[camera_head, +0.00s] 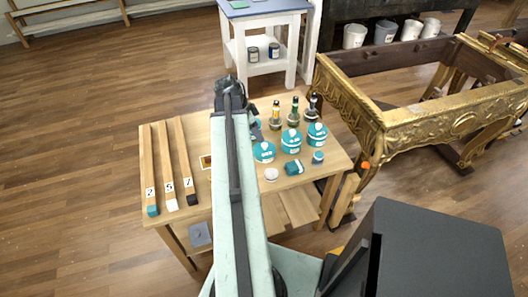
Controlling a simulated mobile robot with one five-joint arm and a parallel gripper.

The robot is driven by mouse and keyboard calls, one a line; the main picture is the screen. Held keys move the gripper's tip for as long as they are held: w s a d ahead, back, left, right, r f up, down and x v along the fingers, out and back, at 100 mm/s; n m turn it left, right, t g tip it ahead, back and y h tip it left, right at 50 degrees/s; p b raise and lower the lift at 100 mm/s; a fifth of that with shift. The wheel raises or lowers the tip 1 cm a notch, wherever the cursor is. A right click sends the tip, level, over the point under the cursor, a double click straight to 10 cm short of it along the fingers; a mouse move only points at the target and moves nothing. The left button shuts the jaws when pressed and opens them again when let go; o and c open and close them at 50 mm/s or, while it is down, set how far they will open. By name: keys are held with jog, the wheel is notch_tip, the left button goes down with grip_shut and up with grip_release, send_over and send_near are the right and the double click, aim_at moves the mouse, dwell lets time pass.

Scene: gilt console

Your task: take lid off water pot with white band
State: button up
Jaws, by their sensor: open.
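Several teal pots stand in a row on the wooden table: a left pot (264,152), a middle pot (291,142) and a right pot (317,135). Each has a teal lid with a small pale knob and white markings; at this size I cannot tell which one has the white band. All three lids look to be on. My arm runs up the middle of the view, left of these pots, and bends at a dark joint above the table. My gripper's jaws do not show; the arm hides that part of the table.
A white round piece (271,174), a teal block (294,168) and a small teal jar (318,157) lie in front. Numbered strips (166,160) lie at left. A gilt console (400,125) stands close on the right.

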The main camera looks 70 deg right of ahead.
aim_at(265, 144)
jog(key=b+x, duration=0.4)
jog(key=x, duration=0.1)
jog(key=b+x, duration=0.2)
jog(key=shift+s+a+f+b, duration=0.1)
jog(key=shift+a+f+b, duration=0.2)
jog(key=shift+f+b, duration=0.1)
jog(key=shift+s+r, duration=0.1)
jog(key=shift+r, duration=0.05)
jog(key=shift+c, duration=0.3)
grip_shut()
